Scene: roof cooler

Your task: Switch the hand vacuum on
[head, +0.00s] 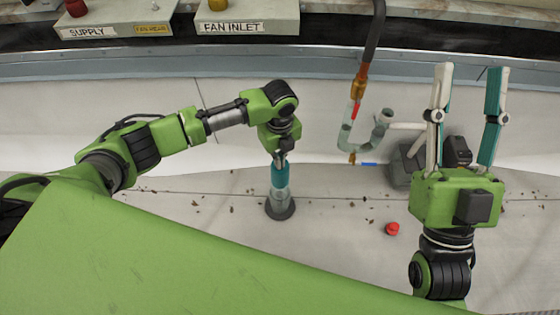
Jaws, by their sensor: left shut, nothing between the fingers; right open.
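A dark grey boxy body (399,168) stands on the pan floor at the right, partly hidden behind my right gripper. It may be the hand vacuum; no switch can be made out on it. My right gripper (468,80) is open and empty, its fingers spread and pointing up the picture. My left gripper (280,183) is shut and empty, pointing down, left of the grey body and well apart from it. Its fingertips are over a short grey cylinder with a dark round base (280,210); I cannot tell whether they touch it.
A small red round piece (392,229) lies on the floor. Brown debris bits are scattered around it. A hanging hose with a copper fitting (359,85) and a pale curved pipe (347,138) stand between my grippers. Boxes labelled SUPPLY (112,24) and FAN INLET (247,20) sit on the back ledge.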

